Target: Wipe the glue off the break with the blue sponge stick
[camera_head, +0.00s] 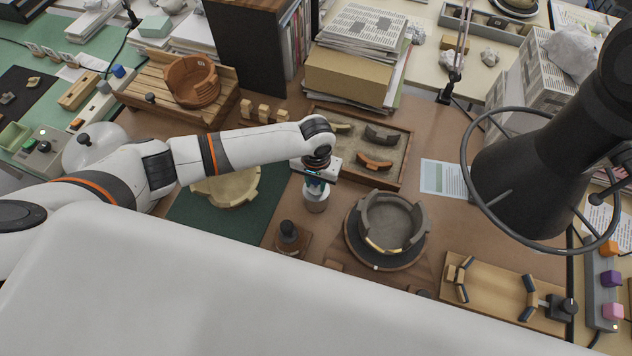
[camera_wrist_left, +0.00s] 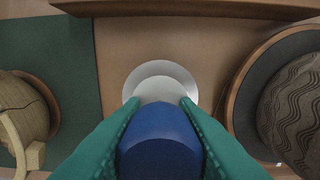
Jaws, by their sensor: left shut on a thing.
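My left gripper (camera_head: 316,182) is shut on the blue sponge stick. In the left wrist view the stick's blue end (camera_wrist_left: 160,145) sits between the green fingers, over a pale cup (camera_head: 316,202). The cup's round rim also shows in the wrist view (camera_wrist_left: 160,78); I cannot tell whether the stick's lower end is inside it. To the right, a grey broken vessel (camera_head: 390,222) stands on a round turntable (camera_head: 352,240). A yellowish strip (camera_head: 384,249) lies along its near broken edge. The vessel's patterned wall shows in the wrist view (camera_wrist_left: 300,105). My right gripper is out of view.
A tray (camera_head: 408,150) with several sherds lies behind the vessel. A cream vessel (camera_head: 228,188) stands on a green mat (camera_head: 200,226) at the left. A wooden jig (camera_head: 505,290) lies front right. A black lamp-like body with a ring (camera_head: 520,170) looms at the right.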

